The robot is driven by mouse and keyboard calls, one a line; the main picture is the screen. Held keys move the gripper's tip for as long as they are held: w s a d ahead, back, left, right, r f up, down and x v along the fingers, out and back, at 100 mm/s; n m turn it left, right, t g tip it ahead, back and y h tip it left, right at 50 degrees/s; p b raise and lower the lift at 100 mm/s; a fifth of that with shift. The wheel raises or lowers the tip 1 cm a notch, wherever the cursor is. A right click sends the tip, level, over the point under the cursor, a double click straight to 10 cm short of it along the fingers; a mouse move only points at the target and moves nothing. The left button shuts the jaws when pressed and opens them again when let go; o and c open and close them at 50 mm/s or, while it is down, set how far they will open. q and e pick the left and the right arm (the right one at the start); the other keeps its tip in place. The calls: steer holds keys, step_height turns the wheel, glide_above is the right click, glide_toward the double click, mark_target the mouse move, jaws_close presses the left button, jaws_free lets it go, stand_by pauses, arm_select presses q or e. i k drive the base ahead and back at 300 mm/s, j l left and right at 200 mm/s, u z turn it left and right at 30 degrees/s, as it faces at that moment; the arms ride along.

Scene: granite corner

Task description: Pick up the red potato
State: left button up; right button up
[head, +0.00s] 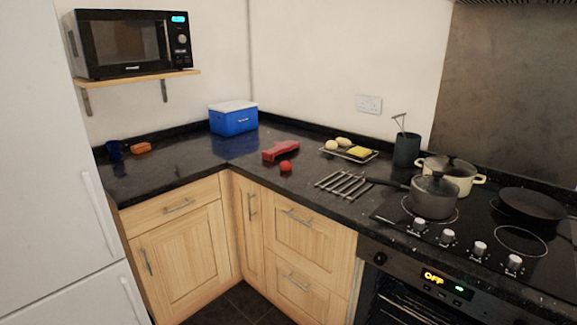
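A small round red item (285,166), which looks like the red potato, sits on the black granite counter (220,172) near its front edge, close to the inner corner. A longer red object (281,150) lies just behind it; I cannot tell exactly what it is. Neither of my grippers shows in the head view.
A blue cooler box (233,119) stands in the corner. A tray (362,158) with pale round items and a yellow block lies right of the red objects. A metal rack (343,185), a lidded saucepan (434,197) and the hob are further right. Counter left of the potato is clear.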

mark_target(285, 166)
steer(key=i+j+z, duration=0.15)
steer(key=j, duration=0.25)
steer(key=i+j+z, duration=0.2)
steer(key=j, duration=0.25)
steer(key=i+j+z, duration=0.15)
steer(key=j, duration=0.3)
steer(key=i+j+z, duration=0.15)
steer(key=j, duration=0.35)
steer(key=j+z, duration=0.15)
steer(key=j, duration=0.3)
